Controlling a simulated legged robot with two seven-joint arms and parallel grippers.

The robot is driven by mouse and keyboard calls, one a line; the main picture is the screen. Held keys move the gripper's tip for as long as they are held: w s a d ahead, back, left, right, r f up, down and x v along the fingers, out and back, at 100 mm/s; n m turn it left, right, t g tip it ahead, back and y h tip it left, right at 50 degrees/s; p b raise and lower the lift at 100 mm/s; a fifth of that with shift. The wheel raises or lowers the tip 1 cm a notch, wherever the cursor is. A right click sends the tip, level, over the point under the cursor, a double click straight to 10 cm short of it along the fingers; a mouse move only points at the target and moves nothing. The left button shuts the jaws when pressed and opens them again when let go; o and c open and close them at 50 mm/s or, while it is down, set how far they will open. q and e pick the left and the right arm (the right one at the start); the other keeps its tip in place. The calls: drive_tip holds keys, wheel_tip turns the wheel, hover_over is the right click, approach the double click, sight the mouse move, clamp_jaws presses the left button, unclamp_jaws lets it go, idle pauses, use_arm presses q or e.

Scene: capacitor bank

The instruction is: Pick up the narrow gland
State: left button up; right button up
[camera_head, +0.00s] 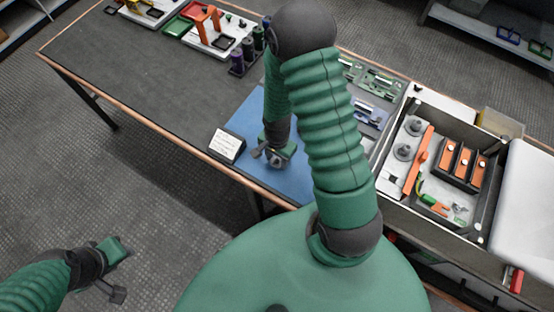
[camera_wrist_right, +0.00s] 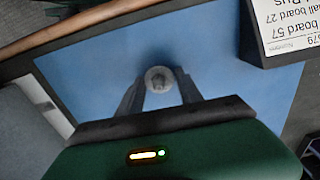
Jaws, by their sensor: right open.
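A small round grey piece, likely the narrow gland (camera_wrist_right: 159,79), stands on the blue mat (camera_wrist_right: 90,75) in the right wrist view. It lies between the fingertips of my right gripper (camera_wrist_right: 160,85), which is open around it. I cannot tell whether either finger touches it. In the head view my right gripper (camera_head: 272,155) is low over the front part of the blue mat (camera_head: 296,185), and the piece is hard to make out there. My left gripper (camera_head: 117,272) is open and empty over the floor at the lower left.
A white label stand (camera_head: 227,145) is just left of my right gripper. An open case (camera_head: 480,228) with orange and grey parts is at the right. Green boards (camera_head: 382,82) lie behind my arm. Dark cylinders (camera_head: 237,60) stand farther back. The grey tabletop (camera_head: 150,80) at left is clear.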

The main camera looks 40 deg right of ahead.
drive_tip(key=c, duration=0.9)
drive_tip(key=shift+r, duration=0.1)
